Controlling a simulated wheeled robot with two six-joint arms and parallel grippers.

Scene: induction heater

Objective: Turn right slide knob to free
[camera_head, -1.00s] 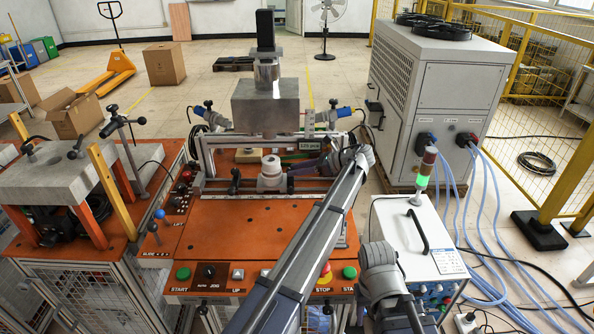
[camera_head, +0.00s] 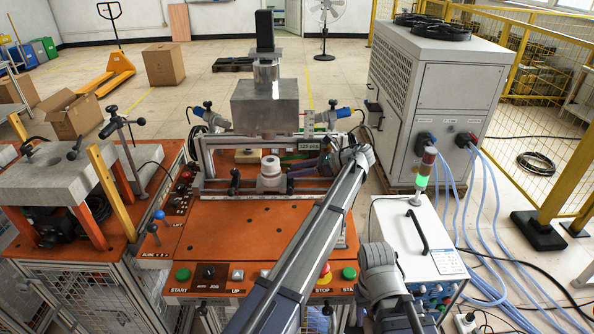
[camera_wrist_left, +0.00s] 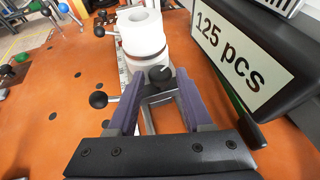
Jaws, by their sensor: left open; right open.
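My left gripper (camera_head: 293,175) has purple fingers and is open. It reaches in from the right, close beside the white cylinder (camera_head: 270,165) at the middle of the orange table. In the left wrist view, the open fingers (camera_wrist_left: 154,88) stand on either side of a black knob (camera_wrist_left: 160,75) at the foot of the white cylinder (camera_wrist_left: 142,33). I cannot tell whether they touch it. Another black ball knob (camera_wrist_left: 98,99) is just left of the fingers. A black knob (camera_head: 235,180) stands left of the cylinder. My right gripper is out of view; only my right arm shows at the lower right.
A "125 pcs" display (camera_wrist_left: 238,55) sits close to the right of the fingers. A metal block (camera_head: 265,105) hangs above the cylinder. Buttons line the front panel. A white box (camera_head: 425,250) with a lit green lamp stands at right. The orange tabletop (camera_head: 225,225) in front is clear.

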